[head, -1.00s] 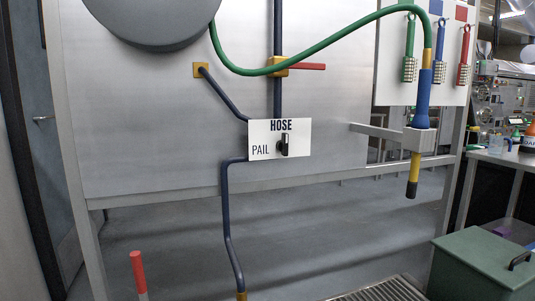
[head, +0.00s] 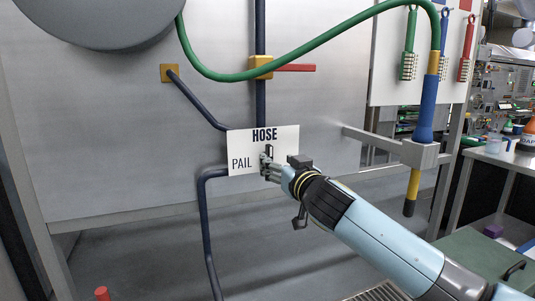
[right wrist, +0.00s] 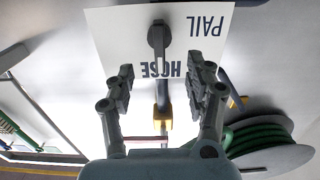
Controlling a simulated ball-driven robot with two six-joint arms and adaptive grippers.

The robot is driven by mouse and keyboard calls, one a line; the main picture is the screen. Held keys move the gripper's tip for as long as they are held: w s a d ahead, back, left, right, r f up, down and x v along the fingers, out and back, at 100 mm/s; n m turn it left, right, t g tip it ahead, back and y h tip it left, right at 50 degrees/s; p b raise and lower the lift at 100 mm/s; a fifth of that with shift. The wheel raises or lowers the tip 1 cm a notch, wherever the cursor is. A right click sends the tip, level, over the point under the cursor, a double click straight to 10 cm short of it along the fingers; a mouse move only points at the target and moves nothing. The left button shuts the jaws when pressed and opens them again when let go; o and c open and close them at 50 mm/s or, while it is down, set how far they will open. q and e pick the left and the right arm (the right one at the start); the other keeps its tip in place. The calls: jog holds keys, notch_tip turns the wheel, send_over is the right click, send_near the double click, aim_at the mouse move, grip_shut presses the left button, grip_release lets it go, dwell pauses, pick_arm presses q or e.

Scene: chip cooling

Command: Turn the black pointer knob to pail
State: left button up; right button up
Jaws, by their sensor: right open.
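The black pointer knob (head: 269,151) is on a white label plate (head: 290,134) marked HOSE at the top and PAIL at the left. The knob stands upright, its long side toward HOSE; my gripper partly hides its lower part in the head view. In the right wrist view the plate is upside down and the knob (right wrist: 158,40) shows clear. My right gripper (head: 266,166) is open at the plate, just in front of the knob. My left gripper is not in view.
Dark pipes (head: 204,215) run to the plate from below and upper left. A red-handled valve (head: 295,68) sits above it. A green hose (head: 300,55) leads to a blue and yellow wand (head: 427,105) in a bracket (head: 380,137) at the right. A green bin (head: 480,255) stands lower right.

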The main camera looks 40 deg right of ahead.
aim_at(271, 156)
jog(key=x, duration=0.5)
jog(key=shift+w+d, duration=0.1)
jog(key=shift+w, duration=0.3)
jog(key=shift+w+d, duration=0.1)
jog(key=shift+w, duration=0.3)
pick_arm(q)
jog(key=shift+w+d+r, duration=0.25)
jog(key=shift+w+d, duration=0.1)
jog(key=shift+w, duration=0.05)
pick_arm(e)
jog(key=shift+c, duration=0.4)
grip_shut()
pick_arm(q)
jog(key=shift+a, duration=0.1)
